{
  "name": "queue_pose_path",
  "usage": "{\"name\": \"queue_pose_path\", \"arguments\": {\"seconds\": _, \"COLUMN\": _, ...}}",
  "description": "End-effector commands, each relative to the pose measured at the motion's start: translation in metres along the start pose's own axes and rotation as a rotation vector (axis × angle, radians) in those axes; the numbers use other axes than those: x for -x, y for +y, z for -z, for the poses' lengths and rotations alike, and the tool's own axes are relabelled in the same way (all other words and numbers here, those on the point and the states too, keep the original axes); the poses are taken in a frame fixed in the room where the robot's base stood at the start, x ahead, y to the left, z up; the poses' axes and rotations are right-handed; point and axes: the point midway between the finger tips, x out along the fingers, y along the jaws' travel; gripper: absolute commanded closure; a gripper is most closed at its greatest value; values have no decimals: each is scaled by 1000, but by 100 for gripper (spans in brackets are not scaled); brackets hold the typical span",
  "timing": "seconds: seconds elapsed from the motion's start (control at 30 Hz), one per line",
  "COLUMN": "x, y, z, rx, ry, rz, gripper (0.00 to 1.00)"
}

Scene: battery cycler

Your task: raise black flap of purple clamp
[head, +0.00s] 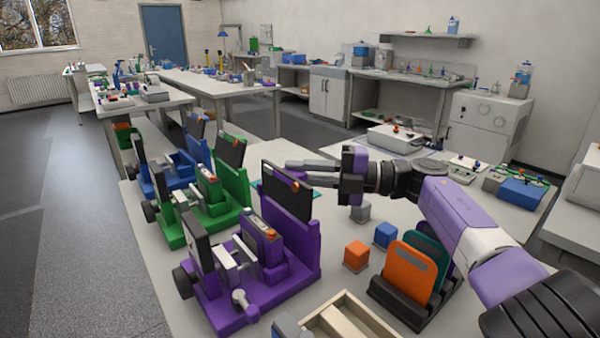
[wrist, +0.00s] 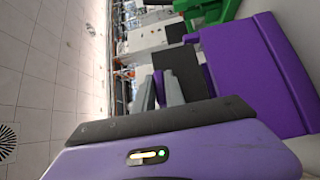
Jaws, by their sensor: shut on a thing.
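The purple clamp (head: 303,238) stands at the front of the bench in the head view. Its black flap (head: 285,190) stands up, tilted, above the top of the purple back wall. The wrist view also shows the flap (wrist: 182,66) beside the purple wall (wrist: 262,70). My gripper (head: 296,170) reaches in from the right and is shut on the flap near its upper edge. The grey fingers show in the wrist view (wrist: 162,88). The exact contact at the fingertips is partly hidden.
A green clamp (head: 238,183) and a blue clamp stand close behind the purple one. An orange cube (head: 356,254), a blue cube (head: 385,235) and a grey cube lie to its right. A black rack with an orange plate (head: 408,268) and a wooden tray (head: 340,322) stand in front.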

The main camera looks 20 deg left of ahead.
Motion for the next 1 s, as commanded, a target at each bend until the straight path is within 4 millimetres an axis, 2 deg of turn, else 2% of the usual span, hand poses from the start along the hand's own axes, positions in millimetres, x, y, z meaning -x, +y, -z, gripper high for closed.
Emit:
{"name": "queue_pose_path", "arguments": {"seconds": 0.5, "x": 1, "y": 0, "z": 0, "rx": -13, "ry": 1, "rz": -16, "gripper": 100}}
{"name": "queue_pose_path", "arguments": {"seconds": 0.53, "x": 1, "y": 0, "z": 0, "rx": -13, "ry": 1, "rz": -16, "gripper": 82}}
{"name": "queue_pose_path", "arguments": {"seconds": 0.63, "x": 1, "y": 0, "z": 0, "rx": -13, "ry": 1, "rz": -16, "gripper": 64}}
{"name": "queue_pose_path", "arguments": {"seconds": 1.0, "x": 5, "y": -2, "z": 0, "rx": -14, "ry": 0, "rz": -15, "gripper": 64}}
